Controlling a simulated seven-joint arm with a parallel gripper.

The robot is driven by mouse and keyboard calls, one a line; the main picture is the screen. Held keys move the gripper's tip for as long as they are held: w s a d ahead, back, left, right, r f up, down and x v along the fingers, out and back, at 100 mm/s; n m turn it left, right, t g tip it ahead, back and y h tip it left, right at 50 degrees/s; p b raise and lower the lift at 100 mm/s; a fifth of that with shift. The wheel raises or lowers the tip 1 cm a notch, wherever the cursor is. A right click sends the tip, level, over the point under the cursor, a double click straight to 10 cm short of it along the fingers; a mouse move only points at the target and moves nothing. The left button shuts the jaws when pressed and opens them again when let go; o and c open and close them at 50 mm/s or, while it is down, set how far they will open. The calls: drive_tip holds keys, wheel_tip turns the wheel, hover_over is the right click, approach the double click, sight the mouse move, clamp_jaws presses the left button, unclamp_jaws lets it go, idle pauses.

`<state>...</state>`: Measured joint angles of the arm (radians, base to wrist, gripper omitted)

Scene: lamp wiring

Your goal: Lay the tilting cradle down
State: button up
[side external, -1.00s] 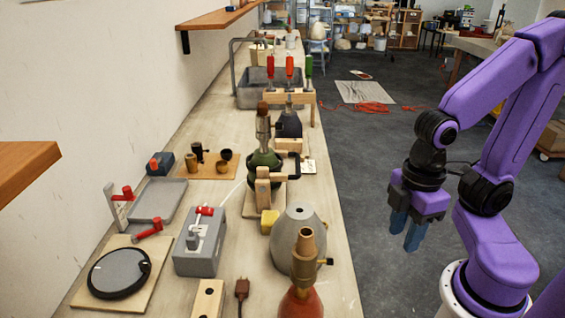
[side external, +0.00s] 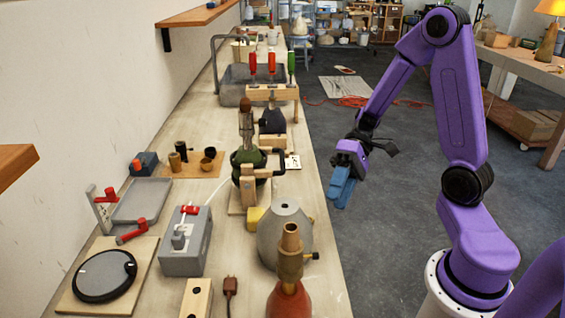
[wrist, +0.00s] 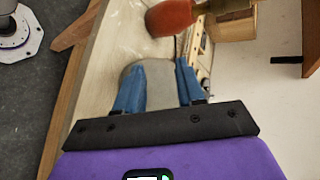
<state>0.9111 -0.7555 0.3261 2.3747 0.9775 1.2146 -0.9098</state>
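What looks like the tilting cradle is a wooden stand (side external: 251,189) with a dark handle, near the middle of the bench in the side view. A dark green lamp body (side external: 243,158) sits in it, its brass-coloured neck and brown top pointing up. The stand's far parts are hidden behind the lamp. My gripper (side external: 340,189) is in the air to the right of the bench edge, apart from the cradle and empty. In the wrist view my gripper's blue fingers (wrist: 157,65) are spread. A grey lamp body (wrist: 160,85) shows beyond them.
A grey conical lamp (side external: 283,238) and an orange lamp (side external: 289,302) stand at the bench's near right. A grey switch box (side external: 187,245) and a round black-rimmed disc (side external: 104,276) lie left.

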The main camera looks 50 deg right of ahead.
drive_tip(key=w+d+m+t+y, duration=0.2)
drive_tip(key=w+d+m+t, duration=0.3)
drive_tip(key=w+d+t, duration=0.25)
drive_tip(key=m+t+h, duration=0.2)
drive_tip(key=m+t, duration=0.2)
drive_tip(key=t, duration=0.2)
approach(283, 159)
drive_tip(key=x, duration=1)
drive_tip(key=shift+a+f, duration=0.2)
drive_tip(key=shift+f, duration=0.2)
clamp_jaws()
